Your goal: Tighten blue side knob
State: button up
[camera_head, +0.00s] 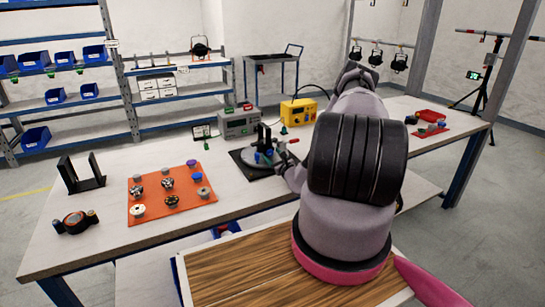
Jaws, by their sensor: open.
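A round grey device with a dark upright part (262,138) stands on a black base plate (247,171) near the middle of the white workbench. A small blue part, which looks like the blue side knob (264,157), shows low on this device. My gripper (284,152) is open beside the right side of the device, close to the blue part. The picture is too small to tell whether a finger touches the knob. My arm crosses the right half of the view and hides the bench behind it.
An orange mat (152,215) with several knobs lies left on the workbench (115,240). A black bracket (82,174) and a dark round part (76,222) lie further left. A grey box (238,124) and a yellow case (298,112) stand behind the device.

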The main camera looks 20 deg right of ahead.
grip_shut()
jog(key=shift+m, duration=0.5)
jog(key=m, duration=0.2)
jog(key=shift+m, duration=2.3)
grip_release()
